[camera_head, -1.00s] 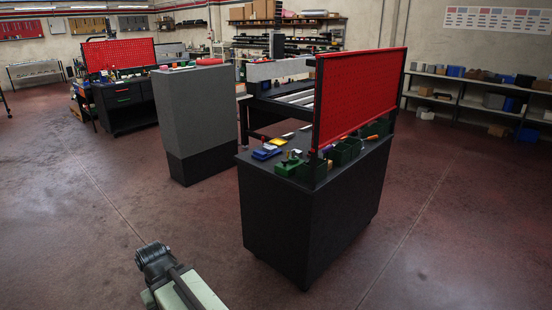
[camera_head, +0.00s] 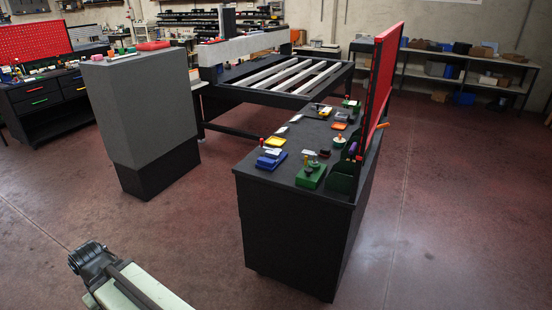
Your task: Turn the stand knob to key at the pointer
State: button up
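The black workbench (camera_head: 285,235) stands right of centre with small devices on its top. A green block with a round knob-like top (camera_head: 312,176) sits near its front corner. A blue block (camera_head: 270,160) lies to its left. I cannot tell which device is the stand; no key mark or pointer is legible at this size. My arm shows at the lower left, well short of the bench, and its dark end (camera_head: 90,257) is over the floor. No fingers can be made out on it, so I cannot tell whether my gripper is open or shut.
A red pegboard (camera_head: 384,80) rises along the bench's right edge. A grey cabinet (camera_head: 140,110) stands to the left, and a slatted grid table (camera_head: 290,78) lies behind. Shelves (camera_head: 450,70) line the back right. The floor (camera_head: 200,235) between my arm and the bench is clear.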

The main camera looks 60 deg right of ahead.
aim_at(308, 171)
jog(key=i, duration=2)
jog(key=z, duration=1.6)
